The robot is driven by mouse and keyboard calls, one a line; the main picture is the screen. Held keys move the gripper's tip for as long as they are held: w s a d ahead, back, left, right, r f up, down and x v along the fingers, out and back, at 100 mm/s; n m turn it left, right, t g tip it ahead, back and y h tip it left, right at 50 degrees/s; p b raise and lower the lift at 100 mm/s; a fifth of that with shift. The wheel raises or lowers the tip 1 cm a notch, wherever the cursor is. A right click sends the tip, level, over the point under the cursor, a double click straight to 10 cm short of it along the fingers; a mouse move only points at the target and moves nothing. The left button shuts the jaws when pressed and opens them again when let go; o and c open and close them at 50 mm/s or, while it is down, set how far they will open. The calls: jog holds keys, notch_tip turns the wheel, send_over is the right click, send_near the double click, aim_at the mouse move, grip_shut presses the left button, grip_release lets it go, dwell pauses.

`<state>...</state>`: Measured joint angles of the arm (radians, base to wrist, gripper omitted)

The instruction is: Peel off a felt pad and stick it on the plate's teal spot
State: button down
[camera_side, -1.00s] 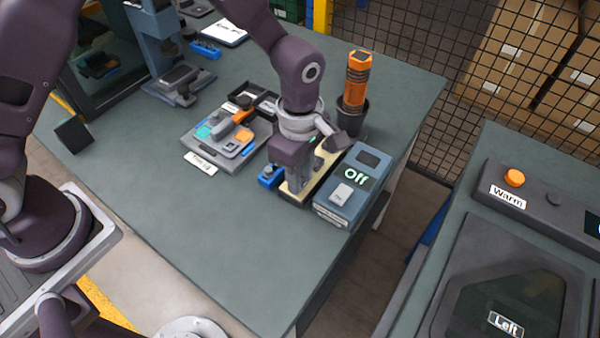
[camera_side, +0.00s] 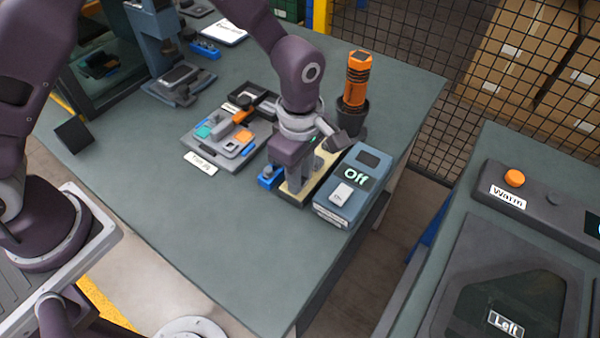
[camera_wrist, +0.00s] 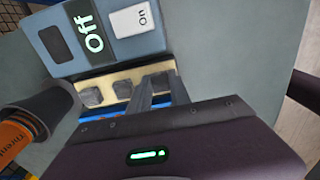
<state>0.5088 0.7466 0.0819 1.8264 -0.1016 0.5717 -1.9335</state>
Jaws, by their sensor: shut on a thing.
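The cream backing strip (camera_side: 325,160) lies in a dark tray on the bench, with small grey felt pads (camera_wrist: 92,96) in a row on it. Another grey pad (camera_wrist: 124,88) sits beside my fingers in the wrist view. My gripper (camera_side: 293,187) points down over the near end of the strip. In the wrist view my gripper (camera_wrist: 163,82) is shut on a felt pad, mostly hidden by the fingers; I cannot tell whether it is clear of the strip. The grey plate (camera_side: 222,148) lies to the left, with its teal spot (camera_side: 204,132) uncovered.
A blue-grey box reading "Off" (camera_side: 352,185) stands close on the right of the strip. A small blue part (camera_side: 268,178) is on its left. An orange-and-black tool (camera_side: 357,80) stands upright in a dark cup behind. The bench front is clear.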

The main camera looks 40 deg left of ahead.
jog(key=shift+r, duration=0.2)
dwell(0.3)
jog(key=shift+r, duration=3)
jog(key=w+a+m, duration=0.2)
jog(key=a+m, duration=0.5)
jog(key=a, duration=0.3)
jog(key=m, duration=1)
send_over(216, 131)
jog(key=shift+w+d, duration=0.15)
jog(key=shift+d, duration=0.2)
jog(key=shift+a+m, duration=0.35)
jog(key=shift+m, duration=0.15)
